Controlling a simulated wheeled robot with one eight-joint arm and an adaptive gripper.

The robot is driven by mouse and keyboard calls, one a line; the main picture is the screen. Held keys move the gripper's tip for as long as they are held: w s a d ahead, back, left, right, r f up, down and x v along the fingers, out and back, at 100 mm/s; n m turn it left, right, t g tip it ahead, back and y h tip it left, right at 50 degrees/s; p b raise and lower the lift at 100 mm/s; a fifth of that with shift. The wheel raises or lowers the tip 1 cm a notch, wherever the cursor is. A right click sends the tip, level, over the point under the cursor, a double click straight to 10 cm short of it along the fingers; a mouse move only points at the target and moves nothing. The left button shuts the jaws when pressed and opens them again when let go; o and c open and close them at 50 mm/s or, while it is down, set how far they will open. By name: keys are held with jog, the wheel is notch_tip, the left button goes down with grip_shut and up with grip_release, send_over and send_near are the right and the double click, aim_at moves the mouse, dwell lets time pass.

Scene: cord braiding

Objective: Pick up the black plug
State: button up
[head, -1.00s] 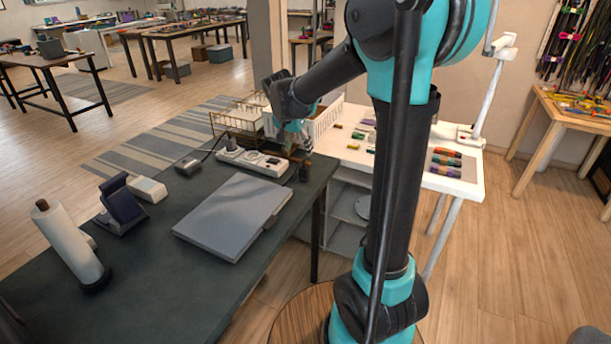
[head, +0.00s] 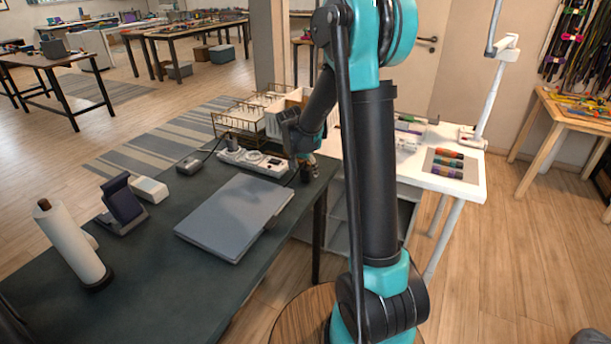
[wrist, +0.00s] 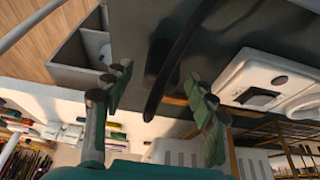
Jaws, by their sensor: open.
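The white power strip (head: 252,162) lies near the far right corner of the dark table. A small dark piece (head: 276,161) sits on its right part. The strip also shows at the right of the wrist view (wrist: 268,72), with a dark square piece on it (wrist: 258,98); I cannot tell plug from socket. A black curved cord-like piece (wrist: 172,65) shows between my fingers in the wrist view, apart from both. My gripper (wrist: 160,88) is open and, in the head view (head: 308,172), hangs just right of the strip, by the table edge.
Wire racks (head: 240,122) and a white basket (head: 285,110) stand behind. A white table (head: 465,185) adjoins at right.

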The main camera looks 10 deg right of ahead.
jog(key=shift+f, duration=0.1)
jog(key=c, duration=1.3)
jog(key=shift+o, duration=0.2)
